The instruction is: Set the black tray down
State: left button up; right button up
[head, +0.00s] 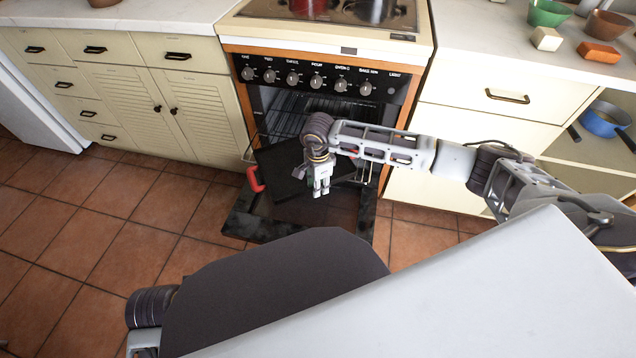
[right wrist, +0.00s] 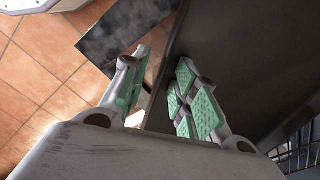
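The black tray (head: 278,172) lies level or nearly so over the open oven door (head: 262,221), in front of the oven cavity. I cannot tell whether it rests on the door or is above it. My right gripper (head: 320,190) is over the tray's front part. In the right wrist view my right gripper (right wrist: 160,108) has its green-padded fingers apart. The tray (right wrist: 240,50) fills the right side there, its edge running down behind the gap between the fingers. I see nothing clamped. My left gripper is out of view.
A red handle-like piece (head: 255,179) sits at the tray's left side. The oven rack (head: 285,118) is behind. Cream cabinets (head: 190,105) and drawers flank the oven. The tiled floor (head: 110,230) at left is clear. A blue pan (head: 604,119) is on a shelf at right.

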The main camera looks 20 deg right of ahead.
grip_shut()
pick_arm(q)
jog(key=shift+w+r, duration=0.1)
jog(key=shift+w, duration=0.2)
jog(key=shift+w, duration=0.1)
pick_arm(e)
jog(key=shift+w+d, duration=0.1)
jog(key=shift+w, duration=0.05)
